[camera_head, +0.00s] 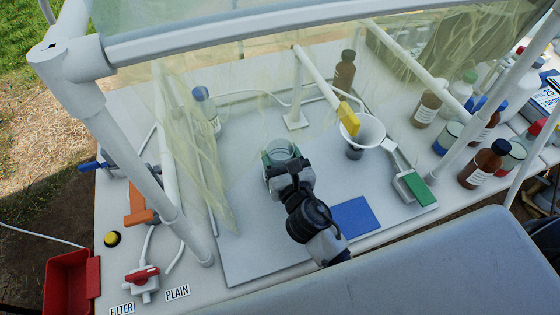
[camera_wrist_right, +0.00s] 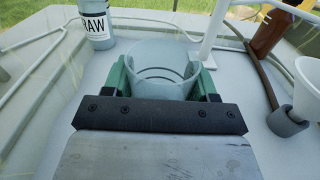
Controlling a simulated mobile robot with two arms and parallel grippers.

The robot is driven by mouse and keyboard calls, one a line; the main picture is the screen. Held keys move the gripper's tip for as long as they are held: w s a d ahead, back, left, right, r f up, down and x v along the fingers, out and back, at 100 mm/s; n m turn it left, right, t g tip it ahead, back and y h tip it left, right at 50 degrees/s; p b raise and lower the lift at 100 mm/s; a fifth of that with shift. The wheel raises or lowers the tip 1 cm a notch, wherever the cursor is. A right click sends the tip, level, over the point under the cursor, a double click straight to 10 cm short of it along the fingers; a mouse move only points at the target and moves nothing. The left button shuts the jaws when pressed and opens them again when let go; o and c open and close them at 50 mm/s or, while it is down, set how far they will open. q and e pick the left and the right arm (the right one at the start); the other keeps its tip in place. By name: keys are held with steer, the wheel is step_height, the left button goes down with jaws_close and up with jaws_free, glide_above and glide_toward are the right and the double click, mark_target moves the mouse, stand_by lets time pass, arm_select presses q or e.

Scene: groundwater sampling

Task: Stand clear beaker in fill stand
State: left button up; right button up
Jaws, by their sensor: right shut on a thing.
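A clear beaker (camera_head: 283,149) is between the green-padded fingers of my right gripper (camera_head: 282,160), over the grey board. In the right wrist view the beaker (camera_wrist_right: 163,66) looks upright and empty, with the green fingers of the gripper (camera_wrist_right: 163,85) against its two sides. I cannot tell whether its bottom touches the board. Behind it, a white post (camera_head: 295,85) on a small foot carries a slanted arm with a yellow end (camera_head: 348,118); this may be the fill stand. My left gripper does not show.
To the right are a white funnel (camera_head: 362,131) in a grey holder and a green-ended block (camera_head: 416,188). A blue pad (camera_head: 354,217) lies in front. A RAW-labelled bottle (camera_wrist_right: 97,24) stands behind left. White frame posts (camera_head: 150,160) and clear sheeting surround the board.

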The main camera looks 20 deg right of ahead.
steer(key=shift+f, duration=0.45)
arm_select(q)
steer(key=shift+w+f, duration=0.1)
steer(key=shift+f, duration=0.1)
arm_select(e)
steer(key=shift+r, duration=0.1)
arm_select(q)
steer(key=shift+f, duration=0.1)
arm_select(e)
steer(key=shift+f, duration=0.25)
steer(key=o, duration=0.9)
steer(key=shift+r, duration=0.1)
steer(key=shift+o, duration=0.2)
